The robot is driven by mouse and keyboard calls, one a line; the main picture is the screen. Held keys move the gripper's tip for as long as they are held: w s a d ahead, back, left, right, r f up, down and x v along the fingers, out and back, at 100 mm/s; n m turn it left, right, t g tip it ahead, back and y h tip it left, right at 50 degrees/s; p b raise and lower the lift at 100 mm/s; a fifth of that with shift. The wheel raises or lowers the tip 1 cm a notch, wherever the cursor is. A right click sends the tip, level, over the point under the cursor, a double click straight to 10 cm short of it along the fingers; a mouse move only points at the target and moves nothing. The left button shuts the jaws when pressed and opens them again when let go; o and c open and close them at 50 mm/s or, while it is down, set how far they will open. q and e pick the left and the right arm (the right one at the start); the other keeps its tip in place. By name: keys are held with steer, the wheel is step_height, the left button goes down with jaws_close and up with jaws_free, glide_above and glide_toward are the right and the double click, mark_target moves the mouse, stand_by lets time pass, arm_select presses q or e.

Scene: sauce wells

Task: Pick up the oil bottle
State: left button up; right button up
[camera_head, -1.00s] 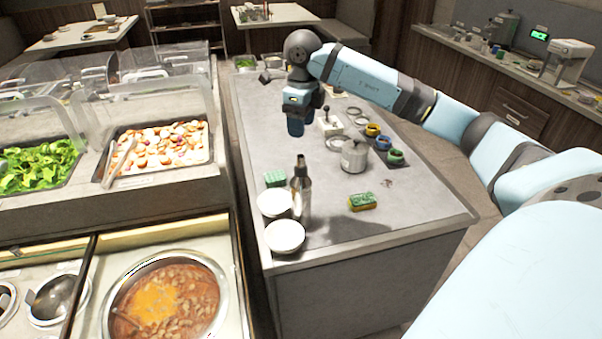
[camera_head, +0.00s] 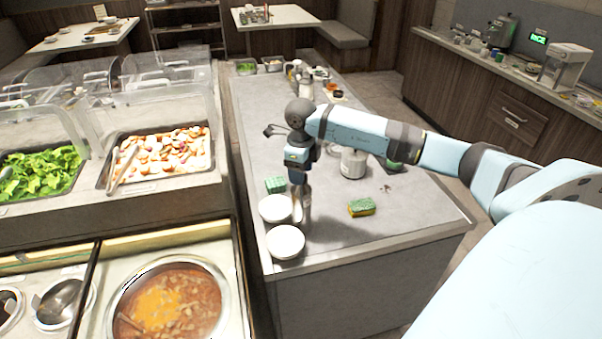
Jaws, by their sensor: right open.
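The oil bottle (camera_head: 302,208) stands upright on the grey counter (camera_head: 395,235), beside two white bowls. Only its lower silvery body shows; my right gripper hides its dark top. My right gripper (camera_head: 299,184) comes down from above, directly over the bottle in this view, with its fingers at the bottle's upper part. It is open. I cannot tell whether the fingers are around the neck or touch it. My left gripper is not in view.
White bowls (camera_head: 285,242) and (camera_head: 274,208) stand close left of the bottle. A green sponge (camera_head: 275,185) lies behind them, and a green-yellow sponge (camera_head: 362,207) lies to the right. A metal pot (camera_head: 353,164) stands behind. The counter's front right is clear.

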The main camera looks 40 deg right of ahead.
steer(key=shift+f, duration=0.65)
jaws_close()
